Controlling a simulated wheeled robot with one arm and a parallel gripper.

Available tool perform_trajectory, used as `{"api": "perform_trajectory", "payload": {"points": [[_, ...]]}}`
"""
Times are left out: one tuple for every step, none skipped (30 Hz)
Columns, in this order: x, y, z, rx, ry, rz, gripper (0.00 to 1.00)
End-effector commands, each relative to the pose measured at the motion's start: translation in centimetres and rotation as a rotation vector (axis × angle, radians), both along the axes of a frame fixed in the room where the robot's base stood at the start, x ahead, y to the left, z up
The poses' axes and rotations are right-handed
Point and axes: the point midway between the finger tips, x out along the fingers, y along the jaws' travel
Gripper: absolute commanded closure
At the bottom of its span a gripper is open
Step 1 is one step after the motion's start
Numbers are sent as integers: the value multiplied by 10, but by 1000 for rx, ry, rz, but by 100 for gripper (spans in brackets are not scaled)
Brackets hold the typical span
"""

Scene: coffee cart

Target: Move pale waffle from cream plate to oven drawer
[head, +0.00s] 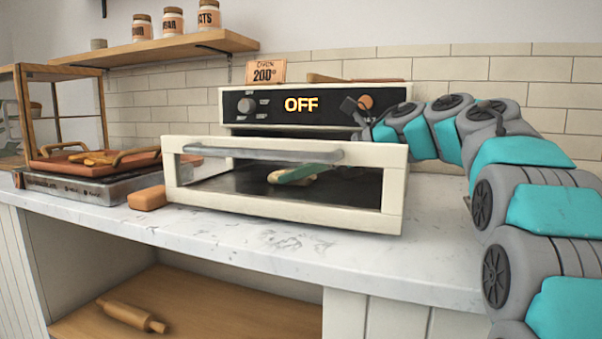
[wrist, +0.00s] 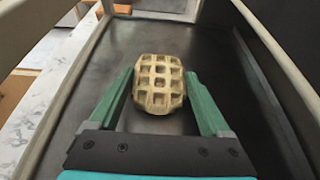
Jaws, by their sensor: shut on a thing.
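The pale waffle (wrist: 158,84) is a small gridded block between the green fingers of my gripper (wrist: 159,73) in the wrist view. My gripper is shut on it, inside the pulled-out oven drawer (wrist: 215,45) and over its dark floor. In the head view the drawer (head: 290,215) has a cream frame and a glass front, and the gripper (head: 298,174) and waffle (head: 276,178) show through the glass, low in the drawer. I cannot tell whether the waffle touches the drawer floor. I cannot make out the cream plate in either view.
The oven (head: 320,104) reads OFF, with a 200° sign (head: 265,72) on top. An orange-brown block (head: 147,198) sits on the counter left of the drawer. A steel appliance (head: 95,184) with a brown tray stands further left. The counter before the drawer is clear.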

Motion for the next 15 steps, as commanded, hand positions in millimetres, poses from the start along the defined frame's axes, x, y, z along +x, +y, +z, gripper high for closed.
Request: {"api": "perform_trajectory", "payload": {"points": [[0, 0, -3, 0, 0, -1, 74], [0, 0, -3, 0, 0, -1, 74], [0, 0, -4, 0, 0, -1, 74], [0, 0, -2, 0, 0, -1, 15], [0, 0, -2, 0, 0, -1, 12], [0, 0, -2, 1, -1, -1, 7], [0, 0, -2, 0, 0, -1, 4], [0, 0, -2, 1, -1, -1, 0], [0, 0, -2, 0, 0, -1, 0], [0, 0, -2, 0, 0, -1, 0], [0, 0, -2, 0, 0, -1, 0], [0, 0, -2, 0, 0, -1, 0], [0, 0, -2, 0, 0, -1, 0], [0, 0, -2, 0, 0, -1, 0], [0, 0, -1, 0, 0, 0, 0]]}}
